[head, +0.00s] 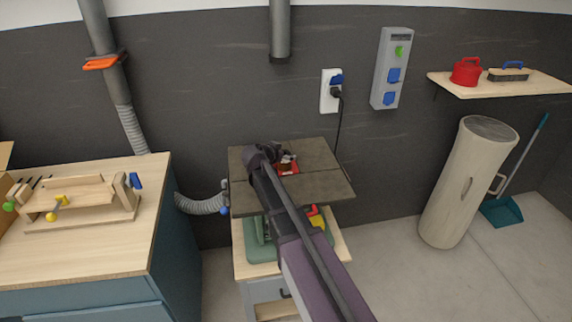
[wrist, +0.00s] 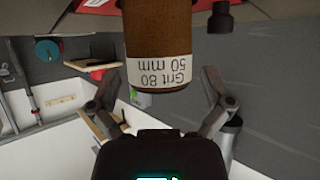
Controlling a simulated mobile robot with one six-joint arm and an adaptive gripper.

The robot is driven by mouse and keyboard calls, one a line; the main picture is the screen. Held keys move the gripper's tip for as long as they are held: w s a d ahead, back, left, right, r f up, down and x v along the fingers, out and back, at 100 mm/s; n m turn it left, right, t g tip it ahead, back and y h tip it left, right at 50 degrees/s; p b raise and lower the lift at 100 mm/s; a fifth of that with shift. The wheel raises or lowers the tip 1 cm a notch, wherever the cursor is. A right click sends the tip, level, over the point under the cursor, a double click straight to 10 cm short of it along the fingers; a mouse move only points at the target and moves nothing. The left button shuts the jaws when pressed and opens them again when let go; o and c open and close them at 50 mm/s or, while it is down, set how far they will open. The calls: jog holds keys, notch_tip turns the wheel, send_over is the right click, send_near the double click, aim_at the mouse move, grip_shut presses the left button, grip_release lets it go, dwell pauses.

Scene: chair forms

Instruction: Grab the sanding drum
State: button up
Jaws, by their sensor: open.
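The sanding drum (wrist: 158,35) is a brown cylinder with a white label reading "Grit 80 50 mm". In the wrist view, which looks upside down, it fills the top middle. My gripper (wrist: 158,78) is open, one finger either side of the drum's labelled end, with gaps showing on both sides. In the head view my gripper (head: 284,157) is over the dark sander table (head: 318,189), at a red insert (head: 289,169). The drum is small there and largely hidden by my gripper and arm.
A wooden workbench (head: 85,250) with a wooden jig stands left. A grey hose (head: 200,205) meets the sander's left side. A power cord (head: 340,120) hangs behind. A tall pale canister (head: 465,185) and a dustpan (head: 502,211) stand right, below a shelf (head: 510,86).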

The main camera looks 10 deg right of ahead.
jog(key=c, duration=1.2)
jog(key=shift+r, duration=0.15)
notch_tip(320, 180, up, 10)
jog(key=p, duration=1)
jog(key=shift+f, duration=0.2)
